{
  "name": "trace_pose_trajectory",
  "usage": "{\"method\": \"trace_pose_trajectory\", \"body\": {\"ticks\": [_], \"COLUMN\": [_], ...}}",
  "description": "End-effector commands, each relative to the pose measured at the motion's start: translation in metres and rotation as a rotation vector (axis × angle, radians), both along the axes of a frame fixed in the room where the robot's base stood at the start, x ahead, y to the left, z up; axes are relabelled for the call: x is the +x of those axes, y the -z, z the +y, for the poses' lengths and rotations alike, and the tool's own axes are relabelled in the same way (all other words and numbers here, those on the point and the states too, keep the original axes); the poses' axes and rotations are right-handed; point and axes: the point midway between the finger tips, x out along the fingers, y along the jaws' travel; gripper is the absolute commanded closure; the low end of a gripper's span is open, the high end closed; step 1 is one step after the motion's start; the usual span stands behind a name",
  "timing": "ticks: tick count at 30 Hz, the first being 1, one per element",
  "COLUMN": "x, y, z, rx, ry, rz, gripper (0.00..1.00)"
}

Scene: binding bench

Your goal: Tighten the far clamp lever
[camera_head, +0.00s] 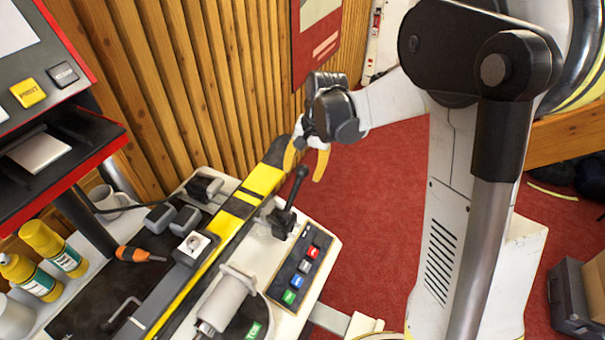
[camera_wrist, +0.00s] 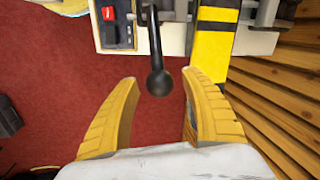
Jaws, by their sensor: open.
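A black lever (camera_head: 292,191) with a round knob rises from a dark base on the bench, beside the far part of the yellow-and-black bar (camera_head: 262,180). It leans toward the upper right in the head view. My gripper (camera_head: 306,165) has its yellow fingers spread near the knob. In the wrist view, the lever's knob (camera_wrist: 159,82) shows between the two open fingertips (camera_wrist: 160,78), with gaps on both sides and no contact seen. I cannot tell the exact depth between fingers and knob. The lever's base is partly cut off in the wrist view.
A button panel (camera_head: 300,270) with coloured keys lies right of the lever. A white roller (camera_head: 225,298), an orange-handled screwdriver (camera_head: 140,255) and yellow bottles (camera_head: 52,248) are nearer. A slatted wood wall (camera_head: 190,90) stands behind the bench; red carpet (camera_head: 375,220) is open at right.

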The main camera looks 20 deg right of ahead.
Motion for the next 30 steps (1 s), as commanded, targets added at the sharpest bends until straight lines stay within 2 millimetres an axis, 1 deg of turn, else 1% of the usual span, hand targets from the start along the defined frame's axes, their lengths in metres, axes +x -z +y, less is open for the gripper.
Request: {"method": "trace_pose_trajectory", "body": {"ticks": [3,10,11,12,14,15,16,23,30], "x": [0.001,0.001,0.001,0.001,0.001,0.001,0.001,0.000,-0.006], "y": [0.005,0.005,0.005,0.005,0.005,0.005,0.005,0.004,-0.006], "z": [0.001,0.001,0.001,0.001,0.001,0.001,0.001,0.001,0.007], "rx": [0.000,0.000,0.000,0.000,0.000,0.000,0.000,-0.007,-0.063], "ry": [0.000,0.000,0.000,0.000,0.000,0.000,0.000,0.000,-0.003], "rz": [0.000,0.000,0.000,0.000,0.000,0.000,0.000,-0.007,-0.063], "gripper": [0.45,0.45,0.50,0.62,0.81,0.93,1.00,1.00,1.00]}}
